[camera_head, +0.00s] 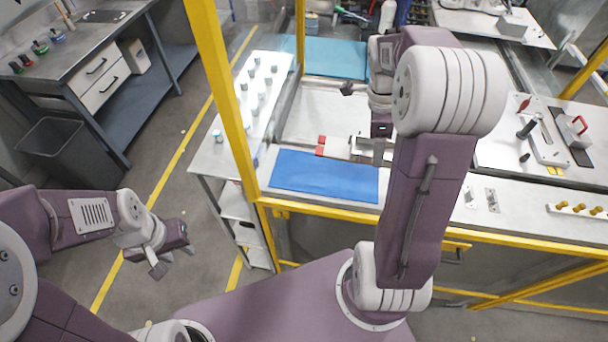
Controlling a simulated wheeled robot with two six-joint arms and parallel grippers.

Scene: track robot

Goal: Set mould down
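My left gripper (172,258) hangs over the floor at the left, with its fingers apart and nothing between them. My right gripper (378,140) points down over the workbench, partly hidden by my own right arm. A small silvery metal block (359,147), which may be the mould, shows at its fingertips, just behind the blue mat (325,175). I cannot tell whether the fingers grip the block or only stand beside it, nor whether it touches the bench.
Red blocks (321,145) lie left of the silvery block. A yellow frame post (222,90) and rail (340,212) border the bench. Small cups stand on the side table (205,160). Fixtures stand on the right-hand bench (500,150). A teal mat (335,57) lies farther back.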

